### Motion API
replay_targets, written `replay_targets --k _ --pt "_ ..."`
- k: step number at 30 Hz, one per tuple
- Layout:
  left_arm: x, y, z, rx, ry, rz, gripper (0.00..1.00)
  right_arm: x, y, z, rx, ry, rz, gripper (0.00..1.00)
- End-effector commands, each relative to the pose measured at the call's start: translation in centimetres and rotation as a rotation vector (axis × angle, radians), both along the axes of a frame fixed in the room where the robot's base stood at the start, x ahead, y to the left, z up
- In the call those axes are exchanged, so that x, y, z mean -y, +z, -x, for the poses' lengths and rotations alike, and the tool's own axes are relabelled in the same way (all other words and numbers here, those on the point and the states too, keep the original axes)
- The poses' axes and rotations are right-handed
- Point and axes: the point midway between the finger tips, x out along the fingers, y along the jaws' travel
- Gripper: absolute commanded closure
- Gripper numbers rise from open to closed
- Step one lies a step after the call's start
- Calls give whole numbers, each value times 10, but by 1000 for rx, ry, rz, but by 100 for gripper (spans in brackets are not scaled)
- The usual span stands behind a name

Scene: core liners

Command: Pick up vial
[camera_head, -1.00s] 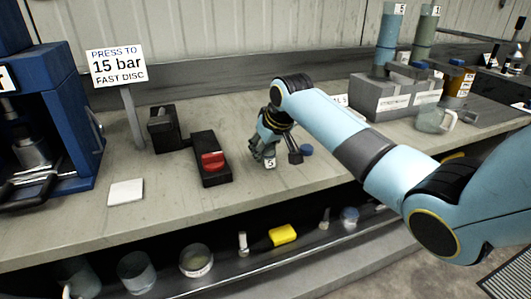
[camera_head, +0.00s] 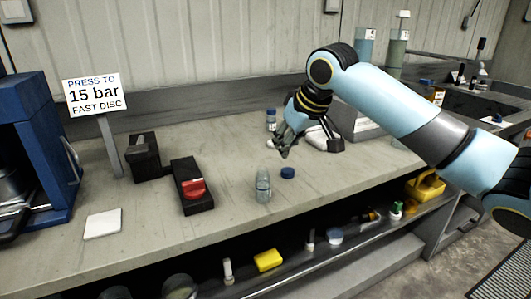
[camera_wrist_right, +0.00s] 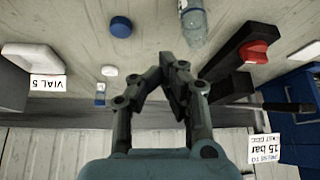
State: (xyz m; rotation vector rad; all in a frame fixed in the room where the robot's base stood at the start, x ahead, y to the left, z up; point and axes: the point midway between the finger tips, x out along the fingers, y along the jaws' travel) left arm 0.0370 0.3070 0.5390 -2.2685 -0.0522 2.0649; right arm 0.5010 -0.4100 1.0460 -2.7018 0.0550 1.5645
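A clear, bluish vial (camera_head: 263,187) stands upright on the bench; no gripper touches it. A loose blue cap (camera_head: 288,173) lies just right of it. In the right wrist view the vial (camera_wrist_right: 193,25) is at the top, beyond the fingertips, with the blue cap (camera_wrist_right: 120,27) to its left. My right gripper (camera_head: 284,151) is behind and slightly right of the vial, with a gap between. In the right wrist view its fingers (camera_wrist_right: 174,65) converge with the tips together and nothing visible between them. My left gripper is not in view.
A black device with a red switch (camera_head: 194,188) stands left of the vial. A blue-capped bottle (camera_head: 271,119) stands behind. A VIAL 5 label (camera_wrist_right: 47,82) shows in the wrist view. The blue press (camera_head: 45,150) is far left. The bench front is clear.

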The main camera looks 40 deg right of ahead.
Motion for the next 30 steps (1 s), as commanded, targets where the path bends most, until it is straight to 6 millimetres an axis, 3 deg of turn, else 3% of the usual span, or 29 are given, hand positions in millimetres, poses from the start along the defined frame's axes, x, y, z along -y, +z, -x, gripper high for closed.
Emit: replay_targets --k 13,30 --pt "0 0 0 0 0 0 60 4 6 9 -1 1 -2 100" --pt "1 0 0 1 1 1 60 4 6 8 0 1 -2 25"
